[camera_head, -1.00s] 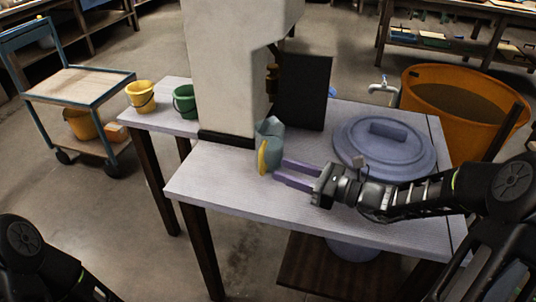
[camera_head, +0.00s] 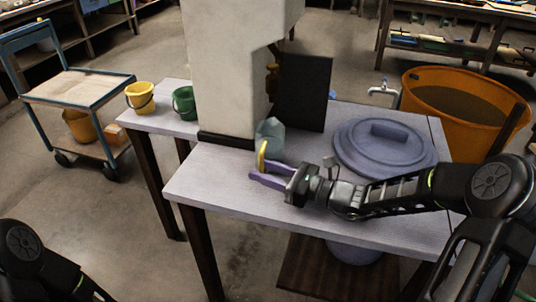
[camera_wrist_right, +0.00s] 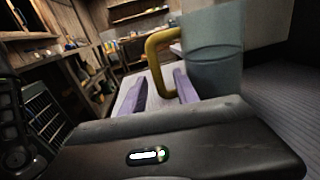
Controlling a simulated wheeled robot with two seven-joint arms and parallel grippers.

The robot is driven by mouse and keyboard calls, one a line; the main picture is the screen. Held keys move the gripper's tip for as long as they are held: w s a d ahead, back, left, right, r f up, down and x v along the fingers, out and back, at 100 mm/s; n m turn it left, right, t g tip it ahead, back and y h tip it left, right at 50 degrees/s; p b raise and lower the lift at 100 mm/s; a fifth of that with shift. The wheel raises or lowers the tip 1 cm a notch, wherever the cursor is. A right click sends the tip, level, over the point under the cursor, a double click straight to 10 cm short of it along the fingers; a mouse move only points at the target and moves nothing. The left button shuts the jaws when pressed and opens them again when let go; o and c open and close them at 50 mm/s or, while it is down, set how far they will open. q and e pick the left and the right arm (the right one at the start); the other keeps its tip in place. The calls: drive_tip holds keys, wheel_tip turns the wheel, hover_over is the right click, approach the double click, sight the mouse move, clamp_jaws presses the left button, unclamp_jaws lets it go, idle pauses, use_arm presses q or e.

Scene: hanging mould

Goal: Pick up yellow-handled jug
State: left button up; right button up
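The jug (camera_head: 271,133) is grey-green with a yellow handle (camera_head: 262,156) and stands upright on the table beside the white column. My right gripper (camera_head: 261,172), with purple fingers, is at the handle side of the jug. In the right wrist view its fingers (camera_wrist_right: 159,92) are apart, with the yellow handle (camera_wrist_right: 152,62) between them and the jug body (camera_wrist_right: 214,62) to the right. The handle's lower end is close to the right finger; I cannot tell whether they touch. My left gripper is out of view.
The white table (camera_head: 225,187) is clear at its front left. A blue-grey round lid (camera_head: 385,150) lies to the right, and a dark panel (camera_head: 303,93) stands behind. The white column (camera_head: 232,65) rises close behind the jug. Yellow (camera_head: 140,96) and green (camera_head: 185,103) buckets stand at the left.

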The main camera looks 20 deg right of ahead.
drive_tip(key=shift+w+a, duration=0.4)
drive_tip(key=shift+c, duration=0.4)
clamp_jaws()
idle(1.1)
